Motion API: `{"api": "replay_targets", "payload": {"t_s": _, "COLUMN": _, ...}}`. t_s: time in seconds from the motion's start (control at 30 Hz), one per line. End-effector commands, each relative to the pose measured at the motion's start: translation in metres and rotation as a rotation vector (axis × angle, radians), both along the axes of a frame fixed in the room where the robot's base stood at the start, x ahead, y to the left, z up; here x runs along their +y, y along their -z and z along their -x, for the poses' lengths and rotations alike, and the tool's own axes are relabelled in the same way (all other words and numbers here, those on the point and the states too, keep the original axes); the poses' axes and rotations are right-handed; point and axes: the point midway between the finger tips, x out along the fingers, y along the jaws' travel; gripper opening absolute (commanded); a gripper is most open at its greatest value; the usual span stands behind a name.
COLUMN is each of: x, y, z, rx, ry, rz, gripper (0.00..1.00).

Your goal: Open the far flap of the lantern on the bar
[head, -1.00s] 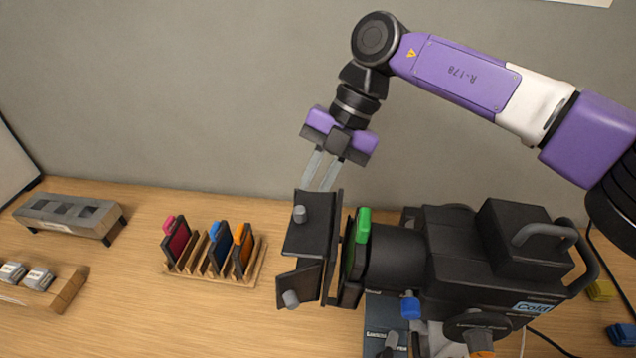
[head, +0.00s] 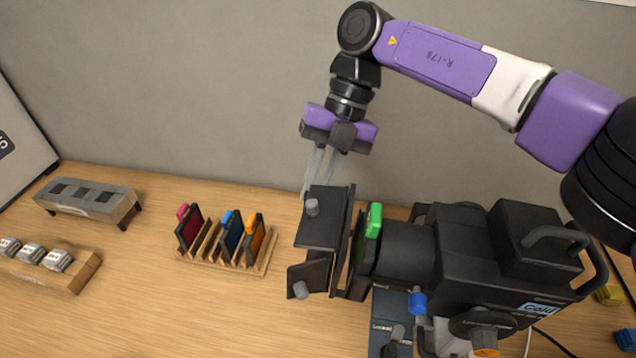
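The black lantern (head: 405,252) lies with its front facing left, a green tab (head: 374,220) near its front. Dark hinged flaps stand at that front: an upper flap (head: 322,232) with a grey knob (head: 312,207) and a lower, nearer flap (head: 312,272) with another grey knob (head: 300,290). The far flap cannot be clearly made out behind these. My gripper (head: 317,188) points down at the far side of the flaps. Its two pale fingers are apart with a gap between them. Their tips are partly hidden behind the upper flap, so contact cannot be told.
A wooden rack (head: 215,254) holds coloured filter frames left of the lantern. A grey box with dark windows (head: 90,199) and a wooden block with silver pieces (head: 85,272) stand further left. A grey wall (head: 200,90) rises behind. Bare tabletop lies in front of the rack.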

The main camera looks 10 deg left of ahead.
Motion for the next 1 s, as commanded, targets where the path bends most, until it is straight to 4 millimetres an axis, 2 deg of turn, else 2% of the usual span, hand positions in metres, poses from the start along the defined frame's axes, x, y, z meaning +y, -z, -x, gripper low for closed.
{"api": "replay_targets", "payload": {"t_s": 0.13, "x": 0.0, "y": -0.001, "z": -0.001, "rx": -0.002, "ry": 0.001, "rz": -0.001, "gripper": 0.0}}
{"api": "replay_targets", "payload": {"t_s": 0.17, "x": 0.0, "y": -0.001, "z": -0.001, "rx": -0.002, "ry": 0.001, "rz": -0.001, "gripper": 0.17}}
{"api": "replay_targets", "payload": {"t_s": 0.27, "x": 0.0, "y": -0.001, "z": 0.0, "rx": -0.001, "ry": 0.002, "rz": -0.001, "gripper": 0.37}}
{"api": "replay_targets", "payload": {"t_s": 0.67, "x": -0.001, "y": -0.004, "z": -0.002, "rx": -0.001, "ry": 0.002, "rz": 0.0, "gripper": 0.38}}
{"api": "replay_targets", "payload": {"t_s": 1.0, "x": -0.014, "y": -0.05, "z": -0.022, "rx": -0.003, "ry": 0.004, "rz": -0.001, "gripper": 0.38}}
